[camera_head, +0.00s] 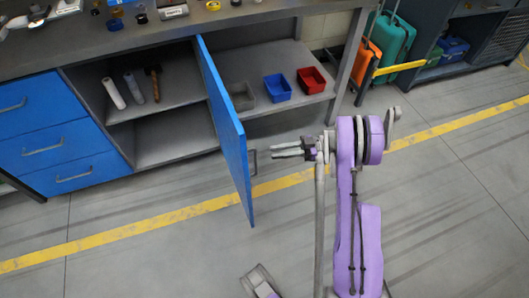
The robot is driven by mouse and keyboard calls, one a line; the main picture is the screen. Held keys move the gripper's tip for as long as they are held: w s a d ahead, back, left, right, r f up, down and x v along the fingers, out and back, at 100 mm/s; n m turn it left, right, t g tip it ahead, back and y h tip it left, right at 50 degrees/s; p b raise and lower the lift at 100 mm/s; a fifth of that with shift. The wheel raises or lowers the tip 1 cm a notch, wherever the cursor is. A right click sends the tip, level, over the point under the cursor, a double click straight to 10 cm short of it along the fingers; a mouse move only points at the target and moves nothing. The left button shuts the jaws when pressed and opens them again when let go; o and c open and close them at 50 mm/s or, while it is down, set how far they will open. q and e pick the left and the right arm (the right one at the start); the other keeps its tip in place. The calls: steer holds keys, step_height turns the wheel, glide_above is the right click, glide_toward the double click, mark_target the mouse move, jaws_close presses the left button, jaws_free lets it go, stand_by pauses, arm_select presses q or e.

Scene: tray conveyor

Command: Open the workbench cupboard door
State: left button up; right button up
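The blue cupboard door (228,130) of the workbench (150,45) stands swung wide out from the cabinet, with its free edge toward me. Its grey bar handle (253,161) is on the door's right-hand face. My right gripper (274,151) points left at the handle, a short gap away and not touching it. Its fingers lie close together in this view and hold nothing visible; whether they are parted is unclear. My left gripper does not show; only a grey and purple piece of me shows at the bottom edge.
The open cupboard (175,120) has shelves with rolls and a tool. Blue (278,88) and red (311,80) bins sit on the shelf right of the door. Blue drawers (45,145) are at left. Suitcases (392,45) stand back right. Floor around the door is clear.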

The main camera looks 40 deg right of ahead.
steer(key=shift+v, duration=1.5)
steer(key=shift+d, duration=0.1)
